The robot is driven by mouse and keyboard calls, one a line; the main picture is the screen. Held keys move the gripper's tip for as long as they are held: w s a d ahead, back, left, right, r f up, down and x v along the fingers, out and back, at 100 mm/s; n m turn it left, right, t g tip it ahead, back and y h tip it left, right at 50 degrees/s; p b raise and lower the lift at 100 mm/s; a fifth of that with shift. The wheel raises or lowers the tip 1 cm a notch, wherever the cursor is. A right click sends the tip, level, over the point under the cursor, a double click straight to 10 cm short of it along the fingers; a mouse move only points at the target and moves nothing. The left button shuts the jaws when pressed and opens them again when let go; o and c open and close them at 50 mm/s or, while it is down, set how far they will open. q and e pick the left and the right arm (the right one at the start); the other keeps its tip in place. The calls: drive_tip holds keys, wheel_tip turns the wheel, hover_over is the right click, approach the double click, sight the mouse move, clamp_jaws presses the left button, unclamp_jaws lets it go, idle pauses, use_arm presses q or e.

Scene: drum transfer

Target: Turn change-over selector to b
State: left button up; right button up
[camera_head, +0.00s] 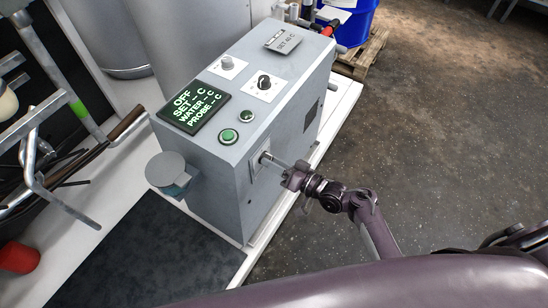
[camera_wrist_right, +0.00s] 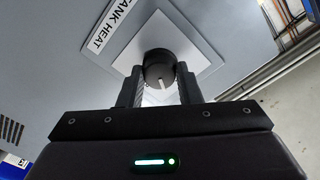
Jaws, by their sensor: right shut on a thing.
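A black round knob (camera_wrist_right: 158,70) with a pale pointer mark sits on a light square plate (camera_wrist_right: 170,42) on a grey panel. The label beside it reads "TANK HEAT". My right gripper (camera_wrist_right: 160,88) has a finger on each side of this knob and is shut on it. In the head view my right gripper (camera_head: 274,160) reaches the side face of the grey control cabinet (camera_head: 225,185), at a plate there. The knob itself is mostly hidden in that view. No mark "b" is readable. My left gripper is not in view.
The cabinet top carries a black dial (camera_head: 263,82), a pale dial (camera_head: 228,64), two green buttons (camera_head: 228,136) and a lit display (camera_head: 193,107) reading OFF, SET, WATER, PROBE. A blue drum (camera_head: 357,22) stands behind on a pallet. The floor to the right is clear.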

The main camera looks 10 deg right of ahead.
drive_tip(key=shift+m+p, duration=2.45)
drive_tip(key=shift+m, duration=2.45)
drive_tip(key=o, duration=1)
drive_tip(key=v, duration=0.7)
drive_tip(key=shift+s+d+r, duration=0.15)
drive_tip(key=shift+s+d, duration=0.05)
drive_tip(key=shift+d, duration=0.2)
